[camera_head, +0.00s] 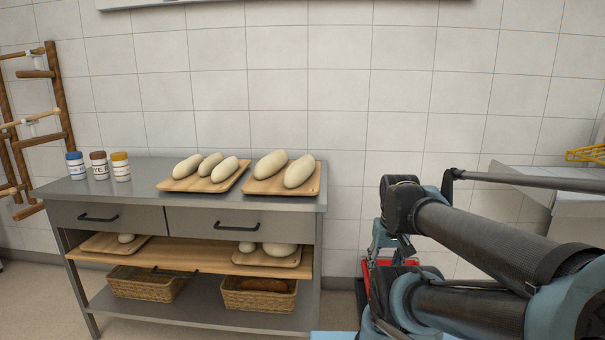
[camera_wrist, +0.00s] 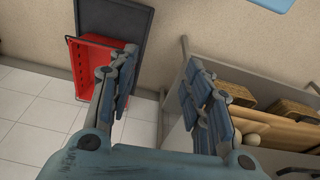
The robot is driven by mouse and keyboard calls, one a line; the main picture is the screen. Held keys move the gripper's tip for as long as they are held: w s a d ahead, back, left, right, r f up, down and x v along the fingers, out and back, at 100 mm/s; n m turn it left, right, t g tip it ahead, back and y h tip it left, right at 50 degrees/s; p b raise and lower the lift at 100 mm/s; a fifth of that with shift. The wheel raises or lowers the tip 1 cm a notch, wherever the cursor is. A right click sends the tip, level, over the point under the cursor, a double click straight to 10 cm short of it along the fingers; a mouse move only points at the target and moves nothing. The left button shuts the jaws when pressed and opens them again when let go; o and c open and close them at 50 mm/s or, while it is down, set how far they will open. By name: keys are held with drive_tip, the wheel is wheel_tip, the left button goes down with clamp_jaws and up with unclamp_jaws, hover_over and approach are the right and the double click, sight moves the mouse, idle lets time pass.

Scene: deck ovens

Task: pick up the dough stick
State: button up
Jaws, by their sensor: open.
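Several pale, elongated dough pieces lie on two wooden boards on the grey counter (camera_head: 140,193) in the head view. The left board (camera_head: 203,188) bears three smaller pieces, including the dough stick (camera_head: 187,166) at its left end. The right board (camera_head: 266,190) bears two thicker pieces (camera_head: 270,165). I cannot tell which piece the task means. My gripper (camera_wrist: 165,95) is open and empty, its two fingers apart in the wrist view. It hangs to the right of the counter, away from the dough on top.
Three jars (camera_head: 97,166) stand on the counter's left end. Below are a wooden shelf (camera_head: 200,260) with dough and wicker baskets (camera_head: 147,285). A red crate (camera_wrist: 92,72) is near my gripper, right of the counter. A wooden rack (camera_head: 50,110) stands at left.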

drive_tip(key=o, duration=0.7)
drive_tip(key=r, duration=0.2)
drive_tip(key=shift+w+a+r, duration=0.25)
drive_tip(key=shift+w+r, duration=0.1)
drive_tip(key=shift+w, duration=0.05)
wheel_tip(320, 180, up, 28)
drive_tip(key=m+g+y, duration=0.1)
drive_tip(key=m+y, duration=0.2)
drive_tip(key=y, duration=0.1)
hover_over(305, 162)
drive_tip(key=s+d, duration=0.1)
drive_tip(key=d, duration=0.4)
drive_tip(key=x, duration=1.6)
drive_tip(key=shift+a+f, duration=0.1)
